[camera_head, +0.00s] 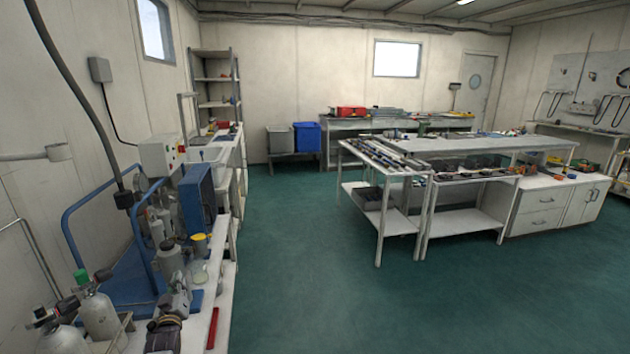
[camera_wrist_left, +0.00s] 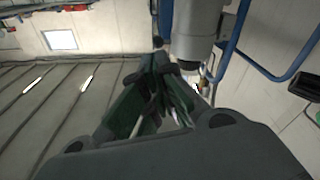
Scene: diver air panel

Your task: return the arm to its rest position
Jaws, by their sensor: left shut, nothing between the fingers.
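My left gripper (camera_head: 179,283) is low at the left in the head view, over the side bench (camera_head: 222,290) and in front of the compressor's grey cylinders (camera_head: 170,260). It is small and partly lost among the bench items there. In the left wrist view its dark green fingers (camera_wrist_left: 160,62) come together at the tips, shut and empty. A grey cylinder (camera_wrist_left: 196,32) shows just past the fingertips; I cannot tell whether they touch. My right gripper is in neither view.
The compressor's blue tube frame (camera_head: 70,240) and blue panel (camera_head: 197,205) stand close by. Gas bottles (camera_head: 98,312), a yellow-topped jug (camera_head: 200,246) and a red bar (camera_head: 213,328) crowd the bench. The green floor (camera_head: 310,270) to the right is clear up to the white worktables (camera_head: 398,225).

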